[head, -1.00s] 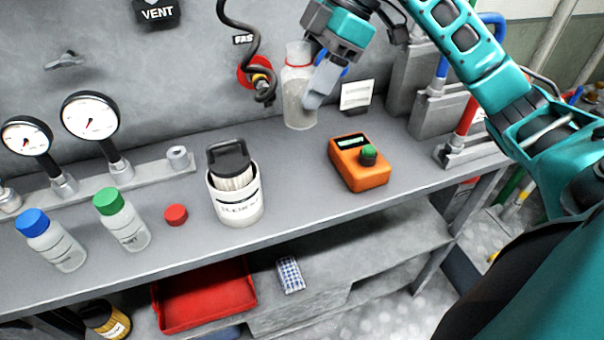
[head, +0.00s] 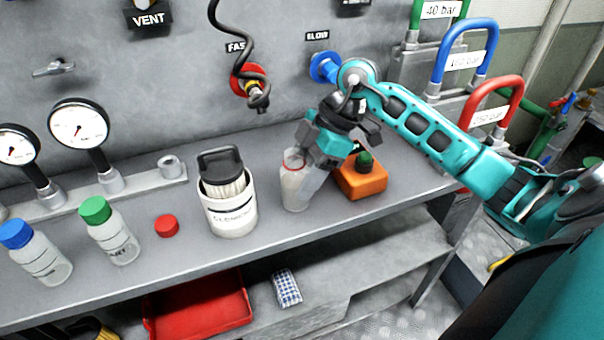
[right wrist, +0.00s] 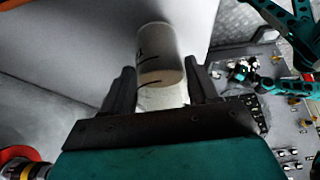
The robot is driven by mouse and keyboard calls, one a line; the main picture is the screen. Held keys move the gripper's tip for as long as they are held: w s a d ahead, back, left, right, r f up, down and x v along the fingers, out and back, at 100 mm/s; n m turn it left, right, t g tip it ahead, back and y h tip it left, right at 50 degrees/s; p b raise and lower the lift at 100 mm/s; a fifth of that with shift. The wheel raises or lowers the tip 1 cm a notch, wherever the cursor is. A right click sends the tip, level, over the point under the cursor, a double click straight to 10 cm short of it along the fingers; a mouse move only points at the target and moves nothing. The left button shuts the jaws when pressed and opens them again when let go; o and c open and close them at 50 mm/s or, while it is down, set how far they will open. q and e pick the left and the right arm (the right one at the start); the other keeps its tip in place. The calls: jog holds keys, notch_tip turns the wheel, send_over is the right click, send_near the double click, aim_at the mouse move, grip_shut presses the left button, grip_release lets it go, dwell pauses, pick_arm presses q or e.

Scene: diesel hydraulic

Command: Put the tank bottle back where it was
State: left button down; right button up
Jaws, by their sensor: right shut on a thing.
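The tank bottle (head: 292,190) is clear, uncapped, with a red ring at its neck. In the head view it is near the front edge of the bench (head: 330,212), between the white element pot and the orange meter. I cannot tell whether its base touches the bench. My right gripper (head: 304,180) is shut on it from the right side, and a finger hides part of it. In the right wrist view the bottle (right wrist: 162,65) is between the two dark fingers. A red cap (head: 166,226) lies on the bench. My left gripper does not show in the head view.
The white element pot (head: 231,215) stands left of the bottle. The orange meter (head: 361,182) is close behind my right gripper. Blue-capped (head: 38,252) and green-capped (head: 110,232) bottles stand at the left. A red port (head: 246,80) and blue port (head: 325,67) are on the back panel.

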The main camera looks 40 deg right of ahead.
jog(key=o, duration=1.2)
jog(key=v, duration=1.2)
jog(key=shift+p, duration=0.4)
